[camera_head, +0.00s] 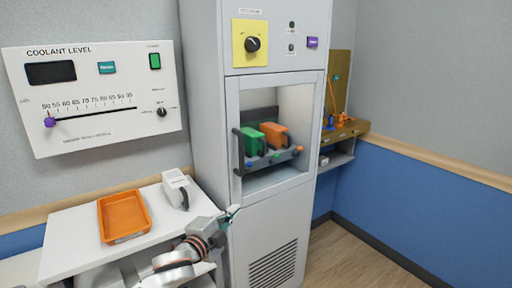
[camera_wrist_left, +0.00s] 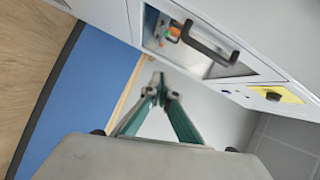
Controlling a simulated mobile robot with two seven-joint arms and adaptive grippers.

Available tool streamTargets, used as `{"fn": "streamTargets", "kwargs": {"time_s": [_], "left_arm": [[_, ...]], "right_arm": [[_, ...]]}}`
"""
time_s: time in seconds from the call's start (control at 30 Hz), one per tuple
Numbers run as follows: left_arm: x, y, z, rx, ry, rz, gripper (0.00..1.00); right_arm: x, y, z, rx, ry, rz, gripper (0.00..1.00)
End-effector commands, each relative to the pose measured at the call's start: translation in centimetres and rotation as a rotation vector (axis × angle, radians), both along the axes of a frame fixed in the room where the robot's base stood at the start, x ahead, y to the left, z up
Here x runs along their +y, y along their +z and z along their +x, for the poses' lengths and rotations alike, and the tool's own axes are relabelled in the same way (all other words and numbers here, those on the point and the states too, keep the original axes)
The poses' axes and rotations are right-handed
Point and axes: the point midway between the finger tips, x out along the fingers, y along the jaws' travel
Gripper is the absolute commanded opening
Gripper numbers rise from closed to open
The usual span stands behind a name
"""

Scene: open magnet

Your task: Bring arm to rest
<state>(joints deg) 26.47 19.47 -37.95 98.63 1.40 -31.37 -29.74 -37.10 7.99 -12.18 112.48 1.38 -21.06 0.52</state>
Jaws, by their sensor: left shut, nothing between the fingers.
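My left arm comes in at the bottom of the head view, and its gripper (camera_head: 231,214) is in front of the tall grey cabinet (camera_head: 268,215), beside the white table. The gripper is shut and empty. In the left wrist view its two green-sided fingers (camera_wrist_left: 160,92) meet at the tips, with the cabinet's dark handle (camera_wrist_left: 210,43) beyond them and apart from them. My right gripper is not in any view.
The cabinet's opening holds a green block (camera_head: 252,141) and an orange block (camera_head: 274,135). An orange tray (camera_head: 124,238) and a white device (camera_head: 177,189) are on the white table (camera_head: 68,236). A coolant panel (camera_head: 95,85) hangs on the wall. Floor (camera_head: 361,262) is clear at right.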

Motion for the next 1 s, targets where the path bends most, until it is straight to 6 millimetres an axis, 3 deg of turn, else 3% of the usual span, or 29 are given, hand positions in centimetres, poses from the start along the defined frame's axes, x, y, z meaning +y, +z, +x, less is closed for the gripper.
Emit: {"fn": "streamTargets", "kwargs": {"time_s": [0.03, 0.2, 0.37, 0.6, 0.8, 1.0], "left_arm": [[0.1, -3.1, -1.8, 0.064, 0.007, -0.065, 0.0], [1.2, -10.6, -7.1, 0.243, 0.059, -0.272, 0.0], [2.9, -17.1, -12.9, 0.402, 0.139, -0.453, 0.0], [6.5, -25.4, -23.2, 0.616, 0.31, -0.7, 0.0], [9.7, -29.9, -31.1, 0.738, 0.459, -0.846, 0.0], [11.3, -31.5, -35.0, 0.787, 0.536, -0.907, 0.0]], "right_arm": [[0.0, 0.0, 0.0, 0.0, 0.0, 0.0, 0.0], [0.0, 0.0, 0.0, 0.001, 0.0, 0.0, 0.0], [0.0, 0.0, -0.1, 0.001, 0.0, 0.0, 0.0], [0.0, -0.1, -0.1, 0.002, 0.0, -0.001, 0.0], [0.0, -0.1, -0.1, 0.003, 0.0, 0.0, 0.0], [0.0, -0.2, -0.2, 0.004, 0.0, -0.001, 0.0]]}}
